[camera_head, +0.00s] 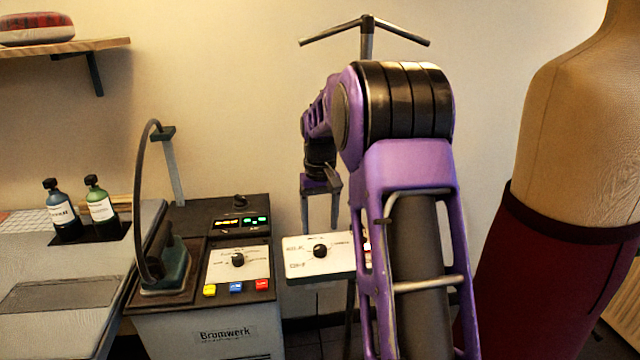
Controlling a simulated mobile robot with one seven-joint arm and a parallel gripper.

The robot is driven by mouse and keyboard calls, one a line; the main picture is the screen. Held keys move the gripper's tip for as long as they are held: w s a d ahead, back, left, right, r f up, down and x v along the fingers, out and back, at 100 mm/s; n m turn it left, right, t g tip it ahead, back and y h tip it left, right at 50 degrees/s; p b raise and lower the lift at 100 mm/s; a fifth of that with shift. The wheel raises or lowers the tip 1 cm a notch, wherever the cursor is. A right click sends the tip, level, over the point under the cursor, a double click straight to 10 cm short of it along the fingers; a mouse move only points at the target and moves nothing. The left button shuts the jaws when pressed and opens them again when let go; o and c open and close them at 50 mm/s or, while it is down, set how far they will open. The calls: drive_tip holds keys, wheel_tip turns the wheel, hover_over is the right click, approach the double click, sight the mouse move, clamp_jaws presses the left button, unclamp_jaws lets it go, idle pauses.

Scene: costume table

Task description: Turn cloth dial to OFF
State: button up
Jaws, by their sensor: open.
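A black dial knob (320,251) sits on a small white panel (297,267) with printed labels around it, too blurred to read surely. Another black dial (238,259) is on the white face of the grey Bromwerk ironing station (205,335), and a third black knob (240,201) is at that station's back. I cannot tell from the lettering which is the cloth dial. My gripper (320,229) points down, open and empty, its two fingers apart and appearing just above the small panel's knob. I cannot tell the gap in depth. My arm hides the panel's right part.
An iron (166,268) with a cord rests on the station's left, beside yellow, blue and red buttons (235,286). Two bottles (83,212) stand on the table at left. A dress form (570,150) with a dark red skirt stands close at right. A stand's crossbar (367,22) rises behind my arm.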

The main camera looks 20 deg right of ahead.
sight(320, 247)
wheel_tip(320, 247, up, 11)
drive_tip(key=p, duration=0.1)
drive_tip(key=shift+r, duration=0.1)
idle(0.3)
